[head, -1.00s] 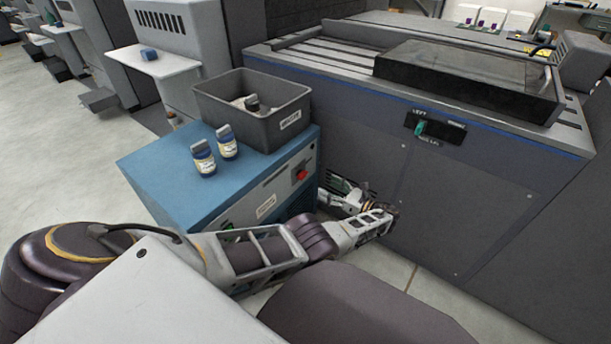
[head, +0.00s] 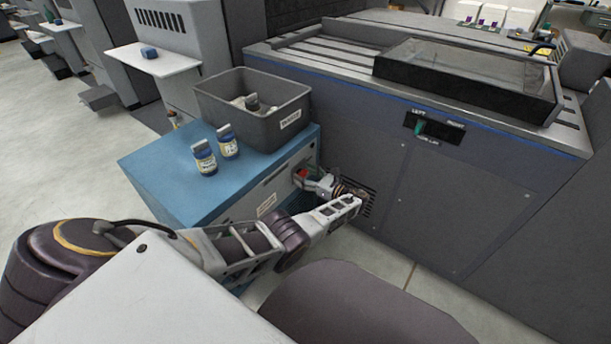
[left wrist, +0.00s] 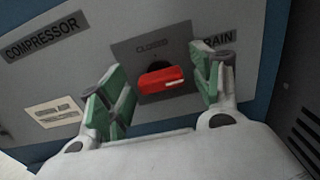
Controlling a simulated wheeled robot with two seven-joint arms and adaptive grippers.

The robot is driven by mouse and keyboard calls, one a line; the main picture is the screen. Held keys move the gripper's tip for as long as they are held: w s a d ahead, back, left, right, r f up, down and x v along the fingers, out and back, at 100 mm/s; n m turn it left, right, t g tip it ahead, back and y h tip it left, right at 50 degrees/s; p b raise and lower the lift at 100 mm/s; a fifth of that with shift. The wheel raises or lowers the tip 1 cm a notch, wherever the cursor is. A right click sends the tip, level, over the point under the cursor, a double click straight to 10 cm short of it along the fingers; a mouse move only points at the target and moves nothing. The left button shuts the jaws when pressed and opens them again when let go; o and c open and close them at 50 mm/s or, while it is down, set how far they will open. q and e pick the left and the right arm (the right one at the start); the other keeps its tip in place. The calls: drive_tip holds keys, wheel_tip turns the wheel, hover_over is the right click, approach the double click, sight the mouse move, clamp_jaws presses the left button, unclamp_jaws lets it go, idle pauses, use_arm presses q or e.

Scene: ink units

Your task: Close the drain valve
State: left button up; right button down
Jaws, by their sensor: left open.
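The red drain valve handle (left wrist: 162,80) sits on a dark plate (left wrist: 135,48) marked "CLOSED" at its top, on the front of the blue cabinet (head: 165,170). In the left wrist view the handle lies roughly level, slightly tilted, across the plate. My left gripper (left wrist: 160,88) is open, with one green-padded finger on each side of the handle and gaps between. In the head view my left gripper (head: 305,180) is at the cabinet's front right, and only a little red of the handle shows. My right gripper is not in view.
A "COMPRESSOR" label (left wrist: 45,36) is left of the valve.

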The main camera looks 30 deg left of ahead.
use_arm(q)
drive_tip(key=shift+c, duration=0.5)
drive_tip(key=c, duration=0.9)
drive_tip(key=shift+c, duration=0.2)
drive_tip(key=shift+n, duration=0.5)
drive_tip(key=n+b, duration=0.1)
drive_tip(key=n, duration=0.2)
drive_tip(key=n+b, duration=0.1)
drive_tip(key=n, duration=0.4)
drive_tip(key=shift+s+f, duration=0.15)
drive_tip(key=n, duration=0.4)
drive_tip(key=shift+b, duration=0.4)
drive_tip(key=shift+f+n, duration=0.1)
drive_tip(key=shift+n, duration=2.2)
